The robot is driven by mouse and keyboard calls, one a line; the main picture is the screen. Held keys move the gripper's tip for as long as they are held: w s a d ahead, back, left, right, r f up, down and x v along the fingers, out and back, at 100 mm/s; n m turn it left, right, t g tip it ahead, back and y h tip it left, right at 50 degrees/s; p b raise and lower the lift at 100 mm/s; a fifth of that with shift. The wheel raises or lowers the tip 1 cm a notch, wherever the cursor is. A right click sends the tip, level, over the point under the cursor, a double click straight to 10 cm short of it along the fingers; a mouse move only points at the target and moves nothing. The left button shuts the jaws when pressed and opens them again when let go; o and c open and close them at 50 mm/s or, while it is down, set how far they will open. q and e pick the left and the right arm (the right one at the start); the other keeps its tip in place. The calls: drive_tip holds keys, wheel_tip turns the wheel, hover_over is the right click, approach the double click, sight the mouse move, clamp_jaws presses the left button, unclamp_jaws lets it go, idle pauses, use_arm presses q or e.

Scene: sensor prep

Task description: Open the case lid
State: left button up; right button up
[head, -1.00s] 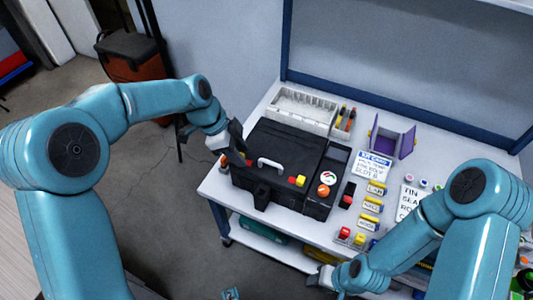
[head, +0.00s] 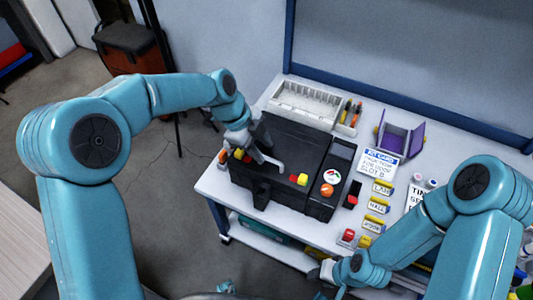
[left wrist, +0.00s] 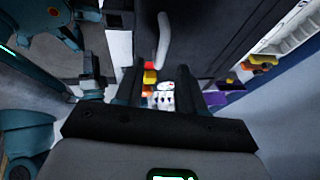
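The black case (head: 305,150) lies on the white table with its lid shut. A pale grey handle (head: 272,163) stands on the lid; it also shows in the left wrist view (left wrist: 163,40). My left gripper (head: 256,150) is over the lid's left part, close to the handle and partly covering it. In the left wrist view its two dark fingers (left wrist: 162,82) are apart, with the handle just beyond their gap; I cannot tell whether they touch it. My right gripper (head: 322,272) is low by the table's front edge, away from the case; its fingers are too small to read.
A white divided tray (head: 300,100) stands behind the case. A purple open box (head: 398,138), a printed card (head: 379,163) and yellow labelled blocks (head: 381,188) are to its right. Red and yellow pieces (head: 299,180) sit at the case's front.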

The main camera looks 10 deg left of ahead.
sight(270, 158)
use_arm(q)
drive_tip(key=shift+x, duration=1.85)
drive_tip(key=shift+w, duration=0.1)
drive_tip(key=shift+c, duration=0.3)
